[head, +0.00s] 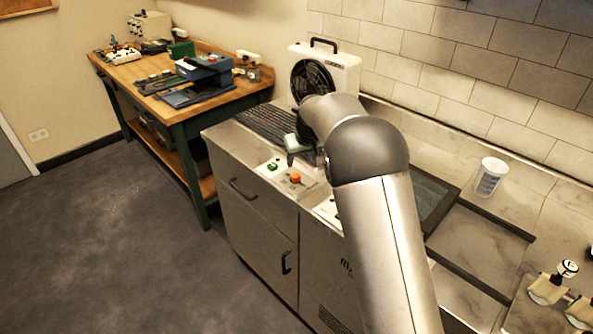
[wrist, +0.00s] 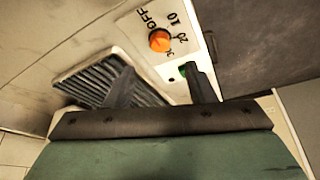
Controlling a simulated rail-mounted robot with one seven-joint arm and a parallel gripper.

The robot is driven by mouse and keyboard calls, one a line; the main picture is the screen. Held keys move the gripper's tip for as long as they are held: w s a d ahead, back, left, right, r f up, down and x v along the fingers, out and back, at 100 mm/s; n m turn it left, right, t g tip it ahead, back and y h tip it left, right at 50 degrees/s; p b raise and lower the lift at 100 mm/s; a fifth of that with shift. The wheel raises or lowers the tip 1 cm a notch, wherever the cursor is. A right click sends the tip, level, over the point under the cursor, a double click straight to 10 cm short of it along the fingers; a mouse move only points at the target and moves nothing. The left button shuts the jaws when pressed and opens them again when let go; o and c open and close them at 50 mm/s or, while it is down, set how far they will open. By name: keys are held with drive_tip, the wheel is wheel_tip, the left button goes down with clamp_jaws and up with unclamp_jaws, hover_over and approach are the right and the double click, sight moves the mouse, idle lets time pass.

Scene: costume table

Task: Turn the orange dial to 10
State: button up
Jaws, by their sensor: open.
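The orange dial (wrist: 160,40) sits on a white panel (wrist: 184,20) with black markings: OFF, 10, 20 and a partly hidden number. In the head view the orange dial (head: 295,178) is near the counter's front edge, beside a green knob (head: 272,165). I cannot tell where the dial points. My gripper (wrist: 160,85) is open and empty, its two dark fingers apart, with the dial beyond the fingertips and not touched. In the head view my gripper (head: 291,158) hangs above the panel, partly hidden by my arm. A green part (wrist: 183,71) shows beside the right finger.
A grey ribbed rack (head: 262,128) lies behind the panel. A white fan unit (head: 326,72) stands at the back. A white cup (head: 490,177) is on the counter at right. A wooden workbench (head: 135,70) with tools is at the left.

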sight(296, 175)
drive_tip(key=p+x, duration=0.1)
drive_tip(key=x, duration=0.8)
drive_tip(key=shift+p, duration=0.4)
drive_tip(key=c, duration=0.9)
